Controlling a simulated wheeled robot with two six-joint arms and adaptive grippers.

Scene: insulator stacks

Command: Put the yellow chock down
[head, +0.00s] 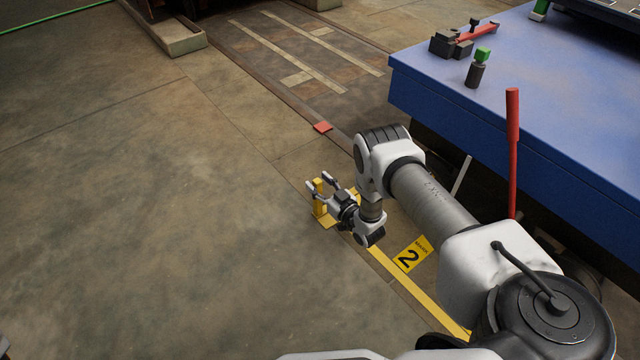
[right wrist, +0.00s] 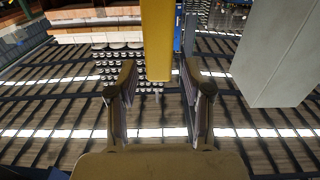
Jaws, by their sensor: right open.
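The yellow chock (head: 319,209) is on the floor by the yellow floor marking, in the middle of the head view. Its upright yellow part (right wrist: 158,40) shows in the right wrist view, between and beyond the fingertips. My right gripper (head: 322,183) is at the top of the chock, its jaws open with one finger on each side. I see a gap between the upright and each finger in the wrist view. The gripper and wrist hide part of the chock in the head view. My left gripper is not in view.
A yellow floor line (head: 420,292) and a yellow sign with a 2 (head: 411,254) lie near my right wrist. A blue platform (head: 560,150) with a red lever (head: 512,150) stands at the right. The floor (head: 150,220) at the left is clear.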

